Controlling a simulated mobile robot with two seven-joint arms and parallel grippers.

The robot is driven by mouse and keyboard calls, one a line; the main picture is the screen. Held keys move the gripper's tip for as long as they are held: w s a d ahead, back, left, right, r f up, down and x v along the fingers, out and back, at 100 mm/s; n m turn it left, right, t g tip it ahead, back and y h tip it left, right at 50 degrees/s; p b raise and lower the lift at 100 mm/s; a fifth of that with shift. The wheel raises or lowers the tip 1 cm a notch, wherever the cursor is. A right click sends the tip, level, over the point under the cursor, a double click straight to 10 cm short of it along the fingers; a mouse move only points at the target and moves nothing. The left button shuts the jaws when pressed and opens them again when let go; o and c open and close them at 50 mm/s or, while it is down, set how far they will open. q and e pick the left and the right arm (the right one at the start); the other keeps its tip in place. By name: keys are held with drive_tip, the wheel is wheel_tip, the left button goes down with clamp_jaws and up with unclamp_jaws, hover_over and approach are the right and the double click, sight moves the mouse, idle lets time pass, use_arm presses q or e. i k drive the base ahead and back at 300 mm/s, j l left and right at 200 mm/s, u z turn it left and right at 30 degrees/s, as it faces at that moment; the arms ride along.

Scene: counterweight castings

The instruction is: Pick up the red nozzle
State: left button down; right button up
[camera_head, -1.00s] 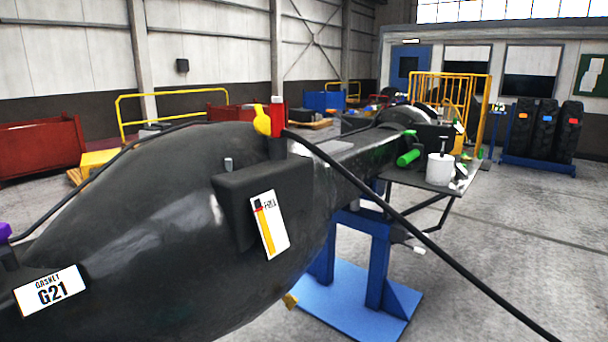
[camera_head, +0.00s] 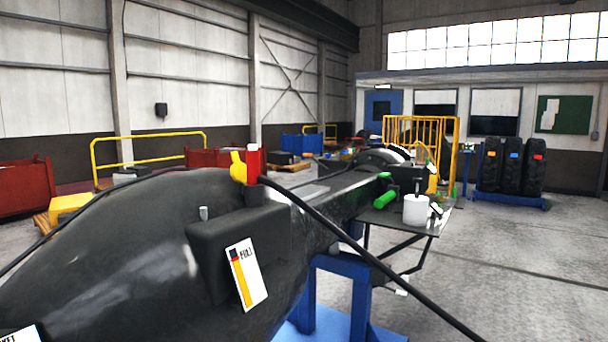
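The red nozzle (camera_head: 254,164) stands upright on top of the large dark casting (camera_head: 130,235), near the middle of the view. A yellow lever or cap (camera_head: 238,168) sits against its left side. A black hose runs close by the nozzle's base and slopes down to the lower right. The nozzle's lower end meets a dark fitting behind the block with a white and yellow label (camera_head: 246,273). Neither of my grippers shows in this view.
A small shelf (camera_head: 400,220) on the casting's right holds a white container (camera_head: 416,210) and a green cylinder (camera_head: 385,200). A blue stand (camera_head: 345,300) carries the casting. Yellow railings (camera_head: 150,140) and red bins (camera_head: 25,188) stand behind. The floor at right is clear.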

sight(253, 157)
drive_tip(key=z, duration=3.1)
drive_tip(key=u, duration=3.25)
drive_tip(key=i+l, duration=0.15)
drive_tip(key=l, duration=0.2)
drive_tip(key=i+l+u, duration=0.15)
drive_tip(key=l, duration=0.15)
drive_tip(key=i+l, duration=0.15)
drive_tip(key=l, duration=0.2)
drive_tip(key=i+l+u, duration=0.1)
drive_tip(key=l, duration=0.25)
drive_tip(key=i+l+u, duration=0.1)
drive_tip(key=l, duration=0.25)
drive_tip(key=i, duration=0.1)
